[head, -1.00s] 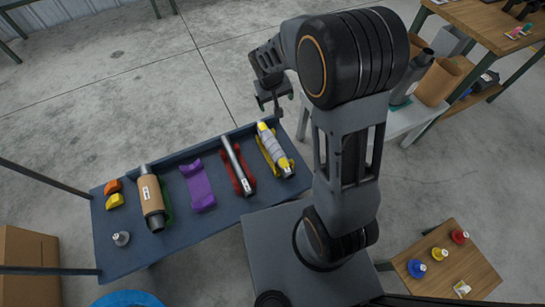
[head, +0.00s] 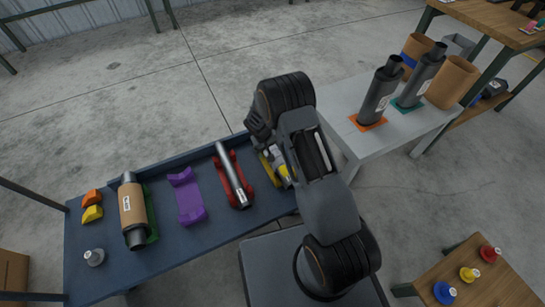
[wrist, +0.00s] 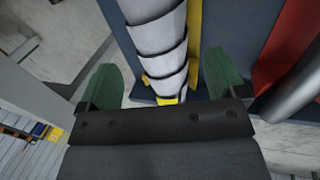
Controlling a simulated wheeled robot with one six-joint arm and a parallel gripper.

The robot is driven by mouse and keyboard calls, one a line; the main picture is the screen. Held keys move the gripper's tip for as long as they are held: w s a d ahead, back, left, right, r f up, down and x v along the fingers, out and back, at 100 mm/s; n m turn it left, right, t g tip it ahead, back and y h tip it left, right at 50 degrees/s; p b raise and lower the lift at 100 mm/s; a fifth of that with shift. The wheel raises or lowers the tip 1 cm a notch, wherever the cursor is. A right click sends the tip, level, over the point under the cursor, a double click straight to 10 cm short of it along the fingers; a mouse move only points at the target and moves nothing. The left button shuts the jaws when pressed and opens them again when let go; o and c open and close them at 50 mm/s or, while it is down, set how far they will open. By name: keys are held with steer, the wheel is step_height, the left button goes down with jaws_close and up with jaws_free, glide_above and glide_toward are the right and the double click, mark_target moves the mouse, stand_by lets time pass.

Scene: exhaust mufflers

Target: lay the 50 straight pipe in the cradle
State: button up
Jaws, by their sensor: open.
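A plain grey straight pipe (head: 231,172) with a small label lies in the red cradle (head: 248,180) on the blue bench. I cannot read 50 on any pipe. The purple cradle (head: 188,198) to its left is empty. A grey banded pipe with yellow ends (wrist: 158,40) lies at the yellow cradle (wrist: 194,35), right of the red one in the head view. In the wrist view my open gripper (wrist: 163,80) has its green fingers on either side of this banded pipe, without visible contact. My arm hides the gripper and most of the banded pipe in the head view.
A brown-wrapped muffler (head: 132,205) lies in a green cradle at the bench's left, near orange and yellow blocks (head: 92,205). A grey side table (head: 395,135) with upright mufflers stands right. A small wooden table (head: 490,285) holds coloured knobs.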

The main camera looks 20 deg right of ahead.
steer(key=shift+b+x, duration=1.65)
steer(key=shift+x, duration=2.05)
steer(key=shift+r, duration=0.1)
steer(key=c, duration=1.3)
steer(key=shift+r, duration=0.1)
